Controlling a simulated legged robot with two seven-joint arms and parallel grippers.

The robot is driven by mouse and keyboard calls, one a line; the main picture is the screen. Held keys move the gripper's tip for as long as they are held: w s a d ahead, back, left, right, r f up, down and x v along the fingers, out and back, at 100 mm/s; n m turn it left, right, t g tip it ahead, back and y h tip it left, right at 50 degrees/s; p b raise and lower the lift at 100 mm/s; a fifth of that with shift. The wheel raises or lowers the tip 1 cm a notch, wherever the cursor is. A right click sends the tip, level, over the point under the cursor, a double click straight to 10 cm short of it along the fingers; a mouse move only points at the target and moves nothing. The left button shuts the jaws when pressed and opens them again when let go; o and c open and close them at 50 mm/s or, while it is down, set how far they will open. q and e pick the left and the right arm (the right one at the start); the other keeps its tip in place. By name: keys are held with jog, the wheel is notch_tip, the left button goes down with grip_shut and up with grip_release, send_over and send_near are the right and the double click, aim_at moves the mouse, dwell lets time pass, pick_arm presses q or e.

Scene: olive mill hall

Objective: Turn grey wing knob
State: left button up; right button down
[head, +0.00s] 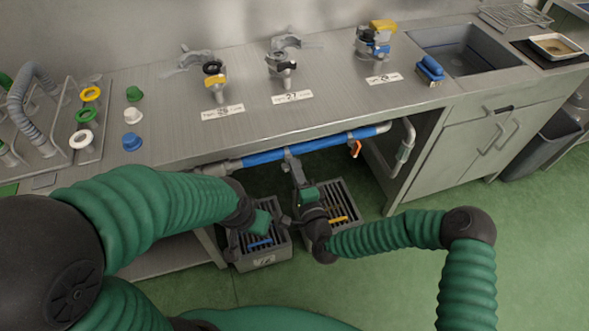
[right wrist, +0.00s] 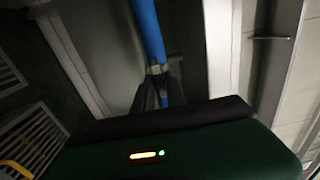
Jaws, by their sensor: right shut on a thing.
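A blue pipe (head: 264,157) runs under the front edge of the steel counter, with a grey fitting (head: 288,153) partway along it. My right gripper (head: 294,167) reaches up to this fitting from below. In the right wrist view its dark fingers (right wrist: 157,92) are closed together at a grey part (right wrist: 156,69) on the blue pipe (right wrist: 148,30). This part appears to be the grey wing knob; the fingers hide most of it, so its angle cannot be told. My left gripper (head: 258,232) hangs lower, apart from the pipe, over a grey crate; its finger opening is unclear.
Two slatted grey crates, left (head: 265,262) and right (head: 352,221), stand on the floor below the pipe. An orange valve handle (head: 356,148) hangs farther right. The counter (head: 330,100) carries clamps and coloured knobs.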

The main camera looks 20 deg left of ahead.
jog(key=shift+d+f, duration=0.1)
jog(key=shift+f, duration=0.15)
jog(key=c, duration=1.6)
grip_release()
jog(key=shift+o, duration=0.4)
jog(key=shift+w, duration=0.1)
jog(key=shift+r, duration=0.1)
jog(key=p+v, duration=0.1)
jog(key=v, duration=1.6)
jog(key=shift+p, duration=0.3)
jog(key=shift+w, duration=0.1)
